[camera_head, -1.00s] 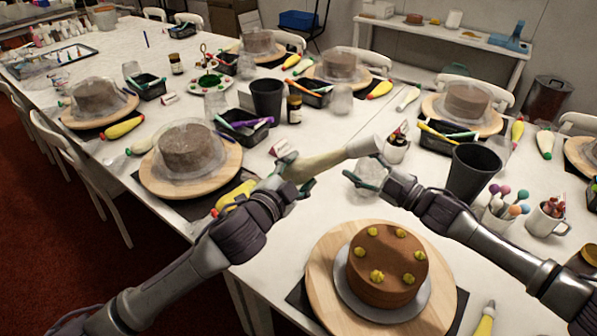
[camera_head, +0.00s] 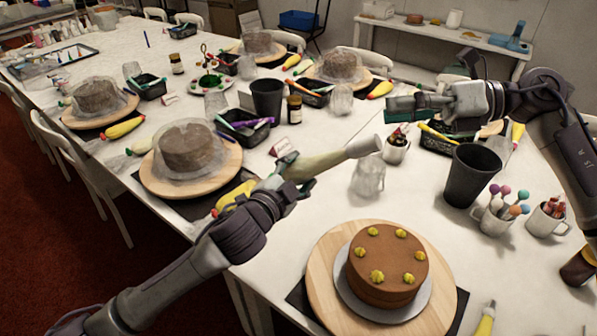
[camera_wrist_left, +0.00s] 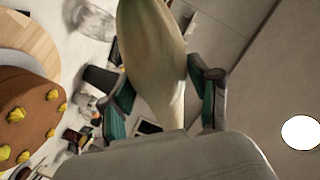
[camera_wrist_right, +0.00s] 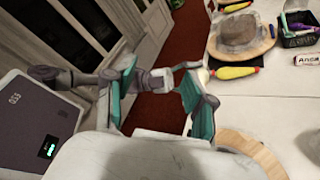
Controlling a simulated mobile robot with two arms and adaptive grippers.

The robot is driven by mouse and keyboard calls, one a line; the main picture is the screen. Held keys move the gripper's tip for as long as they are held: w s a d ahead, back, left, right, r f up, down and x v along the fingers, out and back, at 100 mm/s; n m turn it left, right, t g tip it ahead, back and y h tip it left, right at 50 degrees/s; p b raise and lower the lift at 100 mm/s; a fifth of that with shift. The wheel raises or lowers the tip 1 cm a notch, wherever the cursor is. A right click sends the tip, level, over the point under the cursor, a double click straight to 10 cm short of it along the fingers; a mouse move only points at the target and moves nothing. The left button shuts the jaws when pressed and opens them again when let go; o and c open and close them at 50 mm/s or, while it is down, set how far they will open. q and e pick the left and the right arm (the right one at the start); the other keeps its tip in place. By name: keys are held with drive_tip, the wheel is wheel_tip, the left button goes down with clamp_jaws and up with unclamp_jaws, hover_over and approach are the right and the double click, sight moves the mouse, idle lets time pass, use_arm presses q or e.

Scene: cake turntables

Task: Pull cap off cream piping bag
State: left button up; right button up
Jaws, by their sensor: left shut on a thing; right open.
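The cream piping bag (camera_head: 318,164) is long and pale yellow. It is held tilted above the table, its white capped end (camera_head: 364,146) up and to the right. My left gripper (camera_head: 287,170) is shut on the bag's lower left end. In the left wrist view the bag (camera_wrist_left: 152,50) runs up from between the teal fingers (camera_wrist_left: 163,108). My right gripper (camera_head: 402,108) is open, above and to the right of the white end and apart from it. In the right wrist view its teal fingers (camera_wrist_right: 160,100) stand apart, with nothing visibly gripped.
Below the bag, a brown cake (camera_head: 386,262) with yellow dots stands on a wooden turntable (camera_head: 325,270). A clear glass jug (camera_head: 368,178), a dark cup (camera_head: 470,175) and a mug of coloured sticks (camera_head: 497,217) stand nearby. Covered cakes (camera_head: 187,148) fill the left side.

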sight(379, 141)
drive_tip(key=d+f+n+t+h, duration=0.1)
drive_tip(key=d+f+h, duration=0.2)
drive_tip(key=d+h, duration=0.15)
drive_tip(key=shift+h, duration=0.35)
drive_tip(key=shift+x, duration=4.4)
drive_tip(key=shift+w, duration=0.15)
drive_tip(key=shift+r, duration=0.1)
clamp_jaws()
drive_tip(key=shift+v, duration=2.9)
drive_tip(key=shift+a, duration=0.1)
